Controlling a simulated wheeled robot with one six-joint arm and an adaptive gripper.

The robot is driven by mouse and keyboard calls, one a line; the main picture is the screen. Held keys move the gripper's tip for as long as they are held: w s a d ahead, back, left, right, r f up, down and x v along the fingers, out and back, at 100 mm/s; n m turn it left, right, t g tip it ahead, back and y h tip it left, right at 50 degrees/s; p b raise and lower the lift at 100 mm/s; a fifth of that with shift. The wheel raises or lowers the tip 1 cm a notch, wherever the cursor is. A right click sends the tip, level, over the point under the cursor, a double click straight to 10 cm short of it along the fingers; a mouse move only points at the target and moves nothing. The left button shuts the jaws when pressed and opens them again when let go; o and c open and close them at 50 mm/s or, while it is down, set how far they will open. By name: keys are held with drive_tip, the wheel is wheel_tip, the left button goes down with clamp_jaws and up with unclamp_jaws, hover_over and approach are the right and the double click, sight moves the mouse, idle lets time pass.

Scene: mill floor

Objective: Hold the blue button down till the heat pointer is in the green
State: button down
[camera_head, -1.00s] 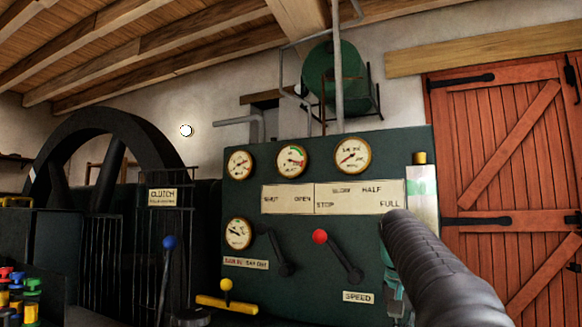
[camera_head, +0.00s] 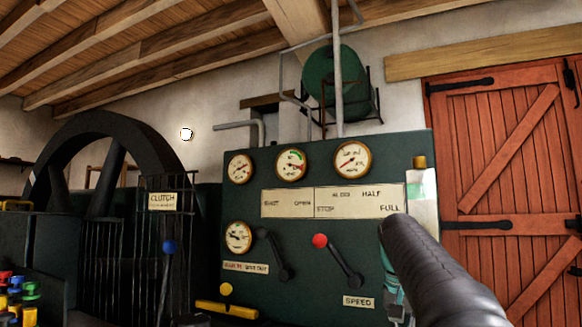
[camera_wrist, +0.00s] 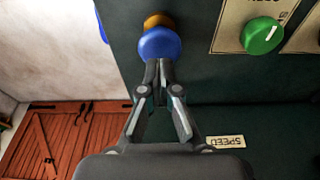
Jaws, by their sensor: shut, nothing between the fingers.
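In the wrist view the round blue button (camera_wrist: 160,44) stands out from the dark green panel, with a brass-coloured piece behind it. My gripper (camera_wrist: 158,68) is shut and empty, its fingertips at the button's lower edge in that view. I cannot tell whether they touch or press it. In the head view the button and fingertips are hidden behind my arm. The top middle gauge (camera_head: 291,165) has a green band at its upper right and red below it. Its pointer seems to lie right of centre, below the green. Its lettering is too small to read.
A green button (camera_wrist: 263,35) sits beside the blue one. The panel also bears other gauges (camera_head: 352,160), a red-knobbed lever (camera_head: 320,241) and a SPEED label (camera_head: 358,302). A red door (camera_head: 500,160) is at the right.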

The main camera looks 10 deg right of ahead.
drive_tip(key=shift+f+b, duration=1)
drive_tip(key=shift+f, duration=0.6)
idle(6.4)
